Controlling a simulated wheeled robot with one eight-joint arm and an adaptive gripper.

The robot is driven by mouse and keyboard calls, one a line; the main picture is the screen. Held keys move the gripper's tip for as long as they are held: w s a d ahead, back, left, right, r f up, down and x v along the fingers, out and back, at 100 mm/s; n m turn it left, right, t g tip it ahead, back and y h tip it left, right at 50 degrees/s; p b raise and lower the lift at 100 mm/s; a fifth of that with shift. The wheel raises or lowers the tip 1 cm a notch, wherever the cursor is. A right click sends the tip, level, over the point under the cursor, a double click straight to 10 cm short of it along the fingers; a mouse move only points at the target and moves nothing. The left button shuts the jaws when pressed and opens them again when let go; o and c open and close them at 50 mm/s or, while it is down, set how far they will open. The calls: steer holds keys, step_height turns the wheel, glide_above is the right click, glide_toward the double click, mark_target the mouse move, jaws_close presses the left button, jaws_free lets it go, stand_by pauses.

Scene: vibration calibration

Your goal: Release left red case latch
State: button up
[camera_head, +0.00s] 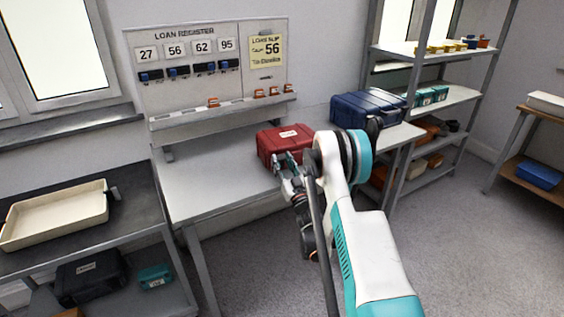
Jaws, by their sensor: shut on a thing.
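The red case (286,143) sits closed on the light grey table, with a pale label on its top. My gripper (281,166) is at the lower front left of the red case, where the left latch would be. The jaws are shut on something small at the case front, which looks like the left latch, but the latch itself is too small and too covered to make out. My arm hides the right front part of the case.
A blue case (368,108) stands to the right of the red case. The loan register board (212,75) with a ledge rises behind the table. The table top (205,190) is clear on the left. A cream tray (53,214) lies on the dark bench at left. Shelves (440,95) stand at right.

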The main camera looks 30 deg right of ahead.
steer(key=shift+s+f+t, duration=0.1)
steer(key=shift+f+t, duration=0.15)
steer(key=shift+t, duration=0.5)
steer(key=shift+f+t, duration=0.25)
steer(key=shift+t, duration=0.5)
steer(key=o, duration=1.1)
steer(key=shift+a, duration=0.1)
steer(key=shift+c, duration=0.2)
steer(key=shift+r, duration=0.1)
step_height(320, 180, up, 10)
